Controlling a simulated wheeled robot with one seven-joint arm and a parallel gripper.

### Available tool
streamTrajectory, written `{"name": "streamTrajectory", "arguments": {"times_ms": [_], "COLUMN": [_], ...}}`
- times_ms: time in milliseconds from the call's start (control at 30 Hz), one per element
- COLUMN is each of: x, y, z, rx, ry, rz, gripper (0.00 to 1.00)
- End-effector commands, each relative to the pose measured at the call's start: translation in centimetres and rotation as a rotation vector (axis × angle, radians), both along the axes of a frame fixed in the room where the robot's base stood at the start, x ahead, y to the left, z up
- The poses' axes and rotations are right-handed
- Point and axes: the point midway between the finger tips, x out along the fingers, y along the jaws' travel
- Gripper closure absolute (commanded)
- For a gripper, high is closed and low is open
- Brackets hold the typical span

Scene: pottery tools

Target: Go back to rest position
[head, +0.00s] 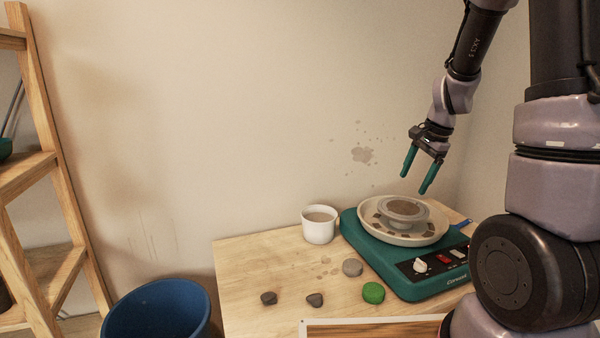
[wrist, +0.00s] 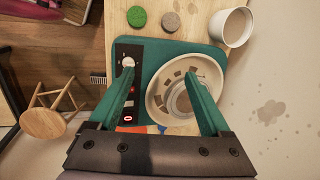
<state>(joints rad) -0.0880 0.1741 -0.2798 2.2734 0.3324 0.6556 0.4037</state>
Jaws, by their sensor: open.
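My gripper (head: 416,172) is open and empty, with two green fingers pointing down. It hangs in the air above the pottery wheel, apart from it. The pottery wheel (head: 375,257) has a teal base, and a cream splash pan (head: 377,229) with a round wheel head (head: 403,209) in its middle. In the wrist view the open fingers (wrist: 146,95) spread over the wheel, and the splash pan (wrist: 157,104) lies partly behind the right finger.
A white cup (head: 319,231) with brownish content stands left of the wheel. A green lump (head: 373,293), a grey lump (head: 352,267) and two dark lumps (head: 315,300) lie on the wooden table (head: 245,265). A blue bin (head: 157,312) and wooden shelf (head: 50,170) are at left. A stool (wrist: 45,123) shows in the wrist view.

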Motion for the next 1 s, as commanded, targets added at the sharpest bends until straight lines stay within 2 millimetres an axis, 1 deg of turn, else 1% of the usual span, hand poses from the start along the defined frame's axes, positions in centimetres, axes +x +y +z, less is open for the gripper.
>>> {"name": "streamTrajectory", "arguments": {"times_ms": [33,100,167,200,267,300,367,400,500,600,700,833,1000], "x": [-0.8,-2.1,-3.4,-4.4,-5.9,-7.0,-8.7,-9.9,-12.8,-15.3,-17.2,-18.5,-18.8], "y": [0.7,1.7,2.5,2.9,3.5,4.0,4.5,4.8,5.5,6.0,6.2,6.4,6.4], "z": [2.5,5.4,7.7,9.1,11.1,12.4,14.1,15.2,17.3,18.7,19.5,20.0,20.0], "rx": [0.004,-0.001,-0.010,-0.019,-0.037,-0.054,-0.080,-0.102,-0.162,-0.223,-0.273,-0.312,-0.321], "ry": [-0.046,-0.100,-0.145,-0.176,-0.220,-0.251,-0.296,-0.325,-0.390,-0.444,-0.478,-0.500,-0.504], "rz": [0.049,0.125,0.188,0.230,0.291,0.334,0.394,0.434,0.526,0.600,0.652,0.689,0.699], "gripper": [0.19,0.19,0.19,0.19,0.19,0.19,0.19,0.19,0.19,0.19,0.19,0.19,0.19]}}
